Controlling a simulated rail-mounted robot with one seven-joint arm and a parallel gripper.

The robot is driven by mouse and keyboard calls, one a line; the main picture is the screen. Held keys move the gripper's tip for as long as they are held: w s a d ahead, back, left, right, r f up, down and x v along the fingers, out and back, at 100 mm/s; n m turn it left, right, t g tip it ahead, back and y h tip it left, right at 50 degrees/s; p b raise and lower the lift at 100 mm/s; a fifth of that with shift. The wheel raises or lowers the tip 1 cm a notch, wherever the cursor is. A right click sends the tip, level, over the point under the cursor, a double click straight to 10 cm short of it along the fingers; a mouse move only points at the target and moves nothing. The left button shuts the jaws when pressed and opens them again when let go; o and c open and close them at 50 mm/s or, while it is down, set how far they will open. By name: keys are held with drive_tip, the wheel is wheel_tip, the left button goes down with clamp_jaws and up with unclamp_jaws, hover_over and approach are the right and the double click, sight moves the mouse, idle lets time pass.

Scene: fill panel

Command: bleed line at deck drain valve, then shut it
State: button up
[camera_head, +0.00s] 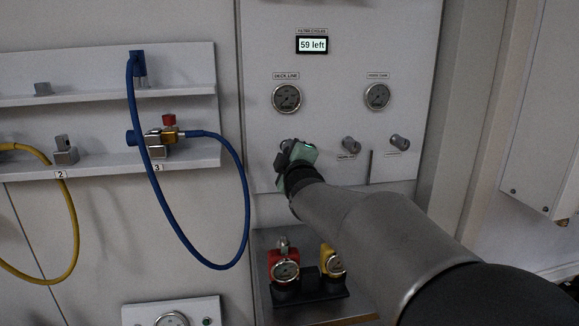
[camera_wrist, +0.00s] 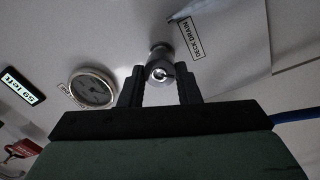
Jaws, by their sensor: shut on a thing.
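The deck drain valve (camera_wrist: 160,70) is a small grey metal knob on the light panel, beside its "DECK DRAIN" label in the wrist view. My gripper (camera_wrist: 160,88) is shut on this knob, with one black finger on each side of it. In the head view my gripper (camera_head: 287,152) is at the left knob of the panel's lower row and mostly hides it. The deck line gauge (camera_head: 287,98) is above, and it also shows in the wrist view (camera_wrist: 92,90). Its needle is too small to read surely.
Two more grey knobs (camera_head: 350,145) (camera_head: 398,142) stand to the right, below a second gauge (camera_head: 377,95). A display (camera_head: 312,45) reads "59 left". A blue hose (camera_head: 245,200) hangs at the left. Red (camera_head: 284,268) and yellow (camera_head: 332,261) gauge fittings stand below my arm.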

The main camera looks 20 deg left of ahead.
drive_tip(key=shift+w+d+m+g+h+b, duration=0.15)
drive_tip(key=shift+m+b, duration=1.15)
drive_tip(key=shift+m, duration=5.8)
drive_tip(key=shift+d+m+g+h+b, duration=0.2)
drive_tip(key=shift+m+b, duration=1.1)
drive_tip(key=shift+m, duration=5.8)
drive_tip(key=shift+a, duration=0.1)
drive_tip(key=o, duration=1)
drive_tip(key=shift+c, duration=0.2)
drive_tip(key=b+v, duration=0.1)
drive_tip(key=v, duration=1.6)
drive_tip(key=shift+s, duration=0.2)
